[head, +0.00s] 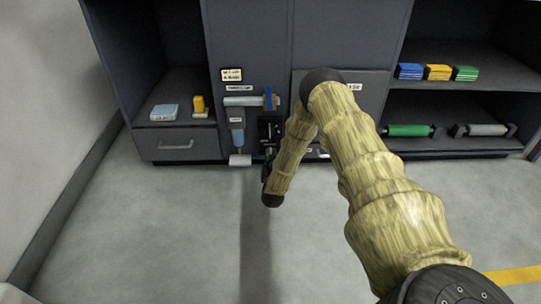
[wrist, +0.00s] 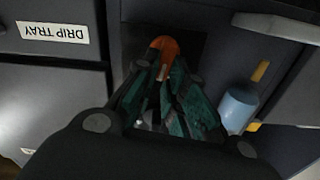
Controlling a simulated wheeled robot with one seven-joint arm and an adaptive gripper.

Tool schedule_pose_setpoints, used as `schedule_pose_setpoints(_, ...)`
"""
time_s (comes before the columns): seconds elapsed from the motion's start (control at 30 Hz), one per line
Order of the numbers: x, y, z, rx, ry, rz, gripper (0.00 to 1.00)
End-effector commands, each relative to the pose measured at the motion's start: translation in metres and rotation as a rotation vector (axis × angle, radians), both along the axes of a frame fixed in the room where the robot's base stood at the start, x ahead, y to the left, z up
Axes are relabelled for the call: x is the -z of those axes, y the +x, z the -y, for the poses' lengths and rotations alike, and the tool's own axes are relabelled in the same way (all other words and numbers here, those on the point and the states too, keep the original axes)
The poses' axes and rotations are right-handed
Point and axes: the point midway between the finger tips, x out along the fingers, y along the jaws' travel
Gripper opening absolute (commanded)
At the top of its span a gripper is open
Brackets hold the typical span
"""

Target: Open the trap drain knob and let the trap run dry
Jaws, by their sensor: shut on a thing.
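An orange knob (wrist: 163,46) shows in the wrist view at the tips of my gripper (wrist: 163,72). The jaws are shut on it, and the fingers cover part of it. In the head view my gripper (head: 269,122) is against the cabinet front, just right of the blue trap bottle (head: 237,137); the knob is hidden there. The trap bottle also shows in the wrist view (wrist: 238,106), right of the fingers. Its liquid level cannot be told.
A pale horizontal roller (head: 243,101) with a blue ring sits above the bottle. A white cylinder (head: 240,160) is below it. A panel labelled DRIP TRAY (wrist: 52,32) lies beside my gripper. Shelves at right hold coloured packs (head: 438,72) and a green roller (head: 408,131).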

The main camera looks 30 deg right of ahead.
Motion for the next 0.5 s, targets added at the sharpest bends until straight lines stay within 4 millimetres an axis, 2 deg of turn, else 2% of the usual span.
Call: schedule_pose_setpoints(0.5, 0.0033, -0.0062, 0.0086, 0.004, 0.407, 0.247, 0.00)
